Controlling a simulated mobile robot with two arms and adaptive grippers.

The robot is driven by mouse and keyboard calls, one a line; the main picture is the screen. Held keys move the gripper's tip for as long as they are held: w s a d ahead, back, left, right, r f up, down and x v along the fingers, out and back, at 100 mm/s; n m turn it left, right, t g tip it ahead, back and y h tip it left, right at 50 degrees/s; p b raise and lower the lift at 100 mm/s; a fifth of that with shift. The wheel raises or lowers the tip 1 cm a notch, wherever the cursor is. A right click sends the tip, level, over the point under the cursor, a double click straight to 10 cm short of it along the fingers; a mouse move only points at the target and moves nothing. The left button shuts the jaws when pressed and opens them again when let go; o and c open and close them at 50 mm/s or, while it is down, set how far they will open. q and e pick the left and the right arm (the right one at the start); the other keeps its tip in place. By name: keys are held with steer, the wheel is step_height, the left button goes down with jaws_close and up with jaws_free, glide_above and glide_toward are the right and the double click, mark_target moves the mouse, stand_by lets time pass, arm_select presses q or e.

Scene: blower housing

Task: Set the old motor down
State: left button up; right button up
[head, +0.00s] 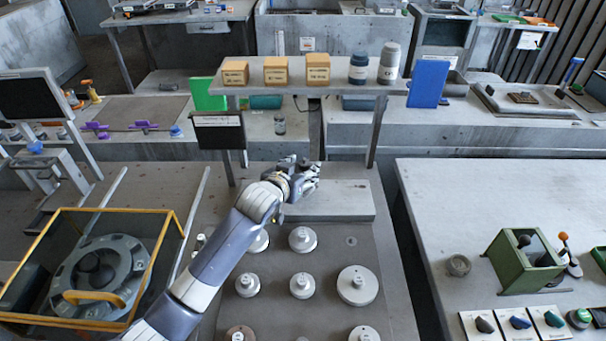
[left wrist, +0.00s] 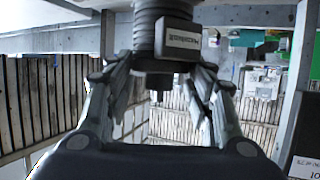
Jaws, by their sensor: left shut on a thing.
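My left gripper (head: 306,175) reaches in from the lower left in the head view, over the back of the middle bench. In the left wrist view, my left gripper (left wrist: 160,88) has its two fingers on either side of the old motor (left wrist: 163,30). The motor is a grey ribbed cylinder with a labelled box on its side and a short shaft. The gripper is shut on it. In the head view the motor is hard to make out behind the gripper. My right gripper is not in view.
A pale raised block (head: 335,205) lies below the gripper. Several round grey weights (head: 357,286) stand on the dark mat in front. A shelf (head: 300,88) with boxes and bottles spans behind. A yellow-framed case (head: 172,240) stands left. The right bench (head: 440,200) has bare room at its back.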

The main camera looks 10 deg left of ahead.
arm_select(q)
steer(key=shift+w+d, duration=0.15)
steer(key=shift+w, duration=0.4)
step_height(320, 180, down, 3)
steer(key=shift+s+r+p, duration=0.1)
steer(key=shift+r+p, duration=0.05)
steer(key=shift+p, duration=0.5)
steer(key=shift+f, duration=0.35)
steer(key=shift+f, duration=0.15)
steer(key=o, duration=1.4)
steer(key=shift+s, duration=0.1)
